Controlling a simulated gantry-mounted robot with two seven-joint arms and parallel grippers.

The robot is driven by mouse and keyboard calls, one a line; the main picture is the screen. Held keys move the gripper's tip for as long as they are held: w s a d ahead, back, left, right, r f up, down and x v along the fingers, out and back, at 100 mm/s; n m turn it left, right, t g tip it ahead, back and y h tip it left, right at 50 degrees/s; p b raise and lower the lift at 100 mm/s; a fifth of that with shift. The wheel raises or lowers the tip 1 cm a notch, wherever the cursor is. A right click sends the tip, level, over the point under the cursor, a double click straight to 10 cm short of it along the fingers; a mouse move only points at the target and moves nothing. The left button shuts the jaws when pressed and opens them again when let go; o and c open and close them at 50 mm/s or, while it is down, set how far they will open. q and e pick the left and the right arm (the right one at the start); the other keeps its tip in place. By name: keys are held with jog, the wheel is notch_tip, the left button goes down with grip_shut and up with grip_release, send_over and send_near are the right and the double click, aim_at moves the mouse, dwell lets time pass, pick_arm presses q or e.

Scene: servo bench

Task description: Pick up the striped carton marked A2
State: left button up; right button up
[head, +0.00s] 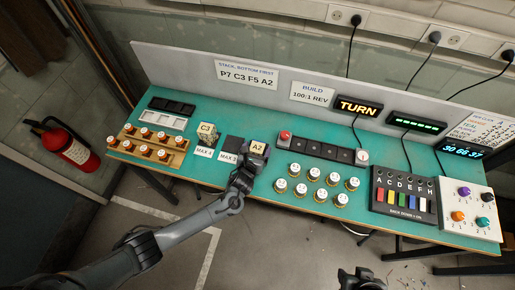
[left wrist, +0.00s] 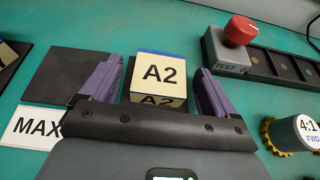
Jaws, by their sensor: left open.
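The carton marked A2 (head: 258,147) stands on the green bench, just right of the dark MAX 3 pad. In the left wrist view the A2 carton (left wrist: 158,72) shows a pale top with black lettering, a blue far edge and a yellowish side. My left gripper (head: 253,157) is at the carton. In the left wrist view its purple fingers (left wrist: 158,88) are open, one on each side of the carton, with a small gap visible on each side. My right gripper (head: 361,279) shows only partly at the bottom edge; its jaws are unclear.
A carton marked C3 (head: 207,131) stands left by the MAX 4 label. The dark pad (left wrist: 68,75) lies close left of my fingers. A test strip with a red button (left wrist: 240,30) is close right.

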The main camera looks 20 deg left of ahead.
pick_arm(q)
jog(key=c, duration=1.1)
